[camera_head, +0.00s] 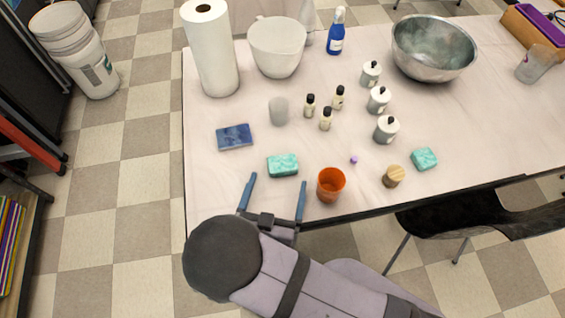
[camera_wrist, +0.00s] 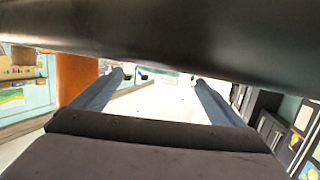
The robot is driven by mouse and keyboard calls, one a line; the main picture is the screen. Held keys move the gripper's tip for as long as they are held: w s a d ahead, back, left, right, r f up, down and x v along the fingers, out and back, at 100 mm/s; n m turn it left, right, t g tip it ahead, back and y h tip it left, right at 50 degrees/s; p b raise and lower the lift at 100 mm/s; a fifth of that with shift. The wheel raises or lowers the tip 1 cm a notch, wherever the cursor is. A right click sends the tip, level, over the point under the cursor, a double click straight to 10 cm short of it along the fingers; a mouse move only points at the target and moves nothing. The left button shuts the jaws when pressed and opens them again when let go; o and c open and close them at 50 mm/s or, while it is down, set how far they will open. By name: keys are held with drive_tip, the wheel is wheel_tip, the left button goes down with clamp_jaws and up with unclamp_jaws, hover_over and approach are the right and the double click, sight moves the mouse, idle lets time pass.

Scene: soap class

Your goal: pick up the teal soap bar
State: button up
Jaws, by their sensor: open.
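One teal soap bar (camera_head: 283,165) lies flat near the front edge of the table, left of the orange cup. A second teal soap bar (camera_head: 424,159) lies to the right, beyond the wooden-topped item. My gripper (camera_head: 277,183) is open and empty at the front edge, its two blue fingers apart and pointing toward the nearer teal bar, which sits just past the fingertips. In the wrist view the open fingers (camera_wrist: 160,78) show with nothing between them that I can make out as soap.
The orange cup (camera_head: 331,185) stands close right of my gripper. A dark blue block (camera_head: 235,137) and a grey cup (camera_head: 279,111) lie beyond. Small bottles (camera_head: 326,119), white jars (camera_head: 386,130), a wooden-topped item (camera_head: 394,176) and a tiny purple object (camera_head: 354,160) are around. A chair (camera_head: 480,220) stands at the front right.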

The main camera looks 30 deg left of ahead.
sight(282, 167)
drive_tip(key=shift+p+x, duration=0.7)
drive_tip(key=shift+x, duration=1.9)
drive_tip(key=shift+r, duration=0.2)
drive_tip(key=shift+c, duration=0.6)
drive_tip(key=c, duration=1.3)
